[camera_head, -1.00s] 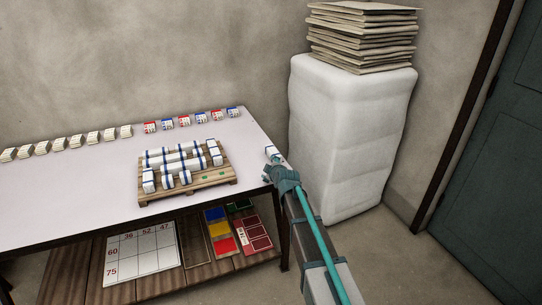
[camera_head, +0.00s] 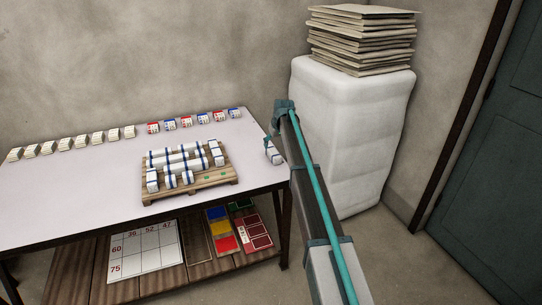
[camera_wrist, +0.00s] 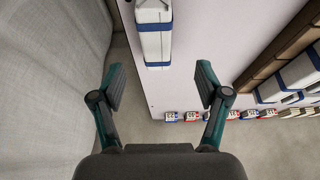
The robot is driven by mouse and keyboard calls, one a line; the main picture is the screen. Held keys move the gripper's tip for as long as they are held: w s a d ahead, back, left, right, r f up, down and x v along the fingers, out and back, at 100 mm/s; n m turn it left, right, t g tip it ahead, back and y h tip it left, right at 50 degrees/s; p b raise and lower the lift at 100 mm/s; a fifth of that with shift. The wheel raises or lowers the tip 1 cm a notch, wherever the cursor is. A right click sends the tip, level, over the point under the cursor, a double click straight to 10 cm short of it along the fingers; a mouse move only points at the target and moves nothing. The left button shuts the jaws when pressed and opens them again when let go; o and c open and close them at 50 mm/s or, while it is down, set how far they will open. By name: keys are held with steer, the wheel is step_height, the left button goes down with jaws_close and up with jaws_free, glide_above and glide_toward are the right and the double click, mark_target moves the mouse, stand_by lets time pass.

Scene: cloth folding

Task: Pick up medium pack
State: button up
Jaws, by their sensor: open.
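A white pack with dark blue bands (camera_wrist: 155,42) lies on the table close to its right edge. It shows in the wrist view at the top, a little above the gap between my fingertips. In the head view it appears small (camera_head: 274,157), beside my gripper (camera_head: 268,141) at the table's right end. My gripper (camera_wrist: 160,80) is open and empty, its two teal-backed fingers spread wide, apart from the pack. Other white blue-banded packs (camera_head: 183,159) lie on a wooden pallet (camera_head: 203,192) on the table.
The white table (camera_head: 90,195) has rows of small cartons (camera_head: 186,121) and beige packs (camera_head: 80,143) along its back. A white wrapped block (camera_head: 350,130) stands to the right, with flat cardboard (camera_head: 362,40) on top. The lower shelf holds a number chart (camera_head: 147,250) and coloured trays (camera_head: 221,229).

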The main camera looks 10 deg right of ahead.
mark_target(273, 151)
steer(key=x, duration=0.3)
steer(key=p+x, duration=0.1)
steer(key=x, duration=0.4)
steer(key=shift+w+d+f, duration=0.1)
steer(key=shift+d+f, duration=0.15)
steer(key=shift+f, duration=0.05)
steer(key=c, duration=1.3)
